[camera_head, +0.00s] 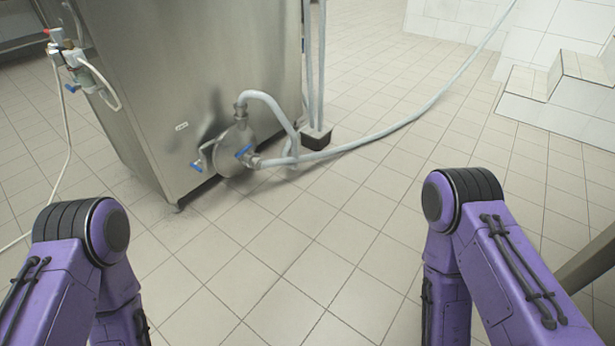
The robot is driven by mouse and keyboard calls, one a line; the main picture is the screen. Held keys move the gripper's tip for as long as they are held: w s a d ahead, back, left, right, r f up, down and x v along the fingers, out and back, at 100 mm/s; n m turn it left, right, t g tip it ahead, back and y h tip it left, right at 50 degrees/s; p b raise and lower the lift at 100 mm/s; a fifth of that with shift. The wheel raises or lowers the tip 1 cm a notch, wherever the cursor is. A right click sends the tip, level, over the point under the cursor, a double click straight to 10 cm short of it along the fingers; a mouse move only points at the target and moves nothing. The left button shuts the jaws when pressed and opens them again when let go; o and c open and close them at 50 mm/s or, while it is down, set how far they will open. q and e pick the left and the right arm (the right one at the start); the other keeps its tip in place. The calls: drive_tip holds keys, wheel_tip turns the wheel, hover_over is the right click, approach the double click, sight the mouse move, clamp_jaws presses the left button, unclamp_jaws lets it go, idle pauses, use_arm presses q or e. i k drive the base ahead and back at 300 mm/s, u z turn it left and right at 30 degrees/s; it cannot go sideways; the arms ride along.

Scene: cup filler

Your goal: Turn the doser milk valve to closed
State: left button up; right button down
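A stainless steel machine (205,75) stands ahead at the upper left. Low on its side is a round metal pump-like housing (235,150) with hoses. I cannot tell which is the doser milk valve, or whether either is open or closed. My two purple arms show at the lower left and lower right, well apart from the machine. Both grippers are out of the picture.
A grey hose (400,122) runs from the housing across the floor to the upper right. A fitting with blue and red handles (75,58) hangs at the machine's left edge. White tiled steps (560,95) stand at right. The tiled floor (300,240) between is clear.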

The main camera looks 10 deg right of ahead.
sight(249, 148)
drive_tip(key=z, duration=0.4)
drive_tip(key=i, duration=0.95)
drive_tip(key=u, duration=1.2)
drive_tip(key=i, duration=0.7)
drive_tip(key=u, duration=0.1)
